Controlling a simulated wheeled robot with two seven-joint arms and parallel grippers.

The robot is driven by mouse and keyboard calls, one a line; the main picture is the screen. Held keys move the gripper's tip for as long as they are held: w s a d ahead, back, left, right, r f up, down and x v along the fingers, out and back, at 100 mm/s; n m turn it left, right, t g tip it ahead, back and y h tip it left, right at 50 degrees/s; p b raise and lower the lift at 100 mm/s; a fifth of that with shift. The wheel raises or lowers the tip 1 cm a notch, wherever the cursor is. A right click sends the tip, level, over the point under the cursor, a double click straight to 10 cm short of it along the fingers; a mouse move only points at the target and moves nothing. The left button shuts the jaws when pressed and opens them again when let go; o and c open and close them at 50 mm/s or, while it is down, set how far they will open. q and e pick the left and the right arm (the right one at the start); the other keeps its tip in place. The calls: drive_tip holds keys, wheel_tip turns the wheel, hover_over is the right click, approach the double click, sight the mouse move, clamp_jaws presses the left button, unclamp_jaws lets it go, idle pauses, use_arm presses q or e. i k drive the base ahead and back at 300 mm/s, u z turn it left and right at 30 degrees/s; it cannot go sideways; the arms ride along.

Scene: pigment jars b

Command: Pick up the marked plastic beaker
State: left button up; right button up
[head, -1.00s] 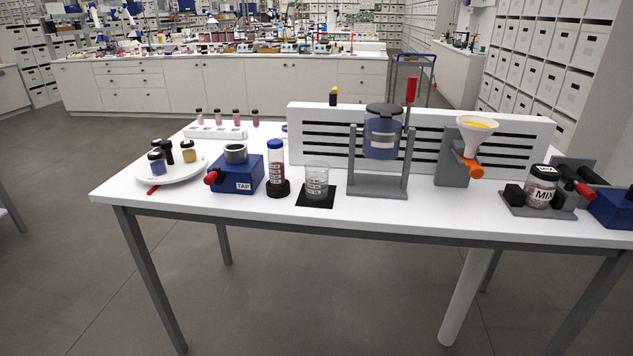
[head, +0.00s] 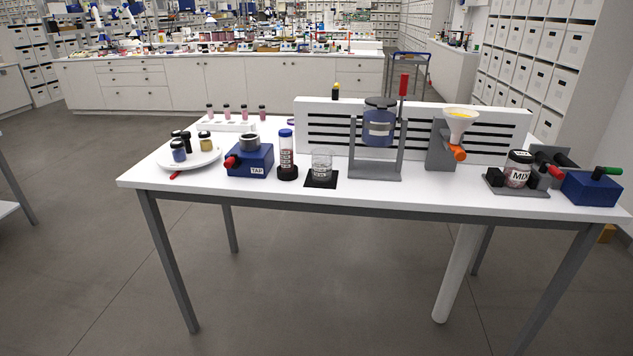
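The marked plastic beaker (head: 321,165) is a clear cup with dark markings on its side. It stands upright on a small black square pad (head: 321,181) near the front edge of the white table (head: 240,190). It is between a blue-capped tube (head: 286,152) in a dark round base and a grey stand (head: 376,168) that holds a blue jar. Neither of my grippers shows in the head view.
A blue TAP box (head: 249,161) with a red handle and a round white tray (head: 205,158) with small jars are to the left. A funnel stand (head: 441,150), a MIX jar (head: 518,169) and another blue box (head: 590,188) are to the right. Floor in front is clear.

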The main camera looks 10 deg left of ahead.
sight(322, 158)
drive_tip(key=k, duration=0.75)
drive_tip(key=u, duration=0.95)
drive_tip(key=i, duration=2)
drive_tip(key=z, duration=0.8)
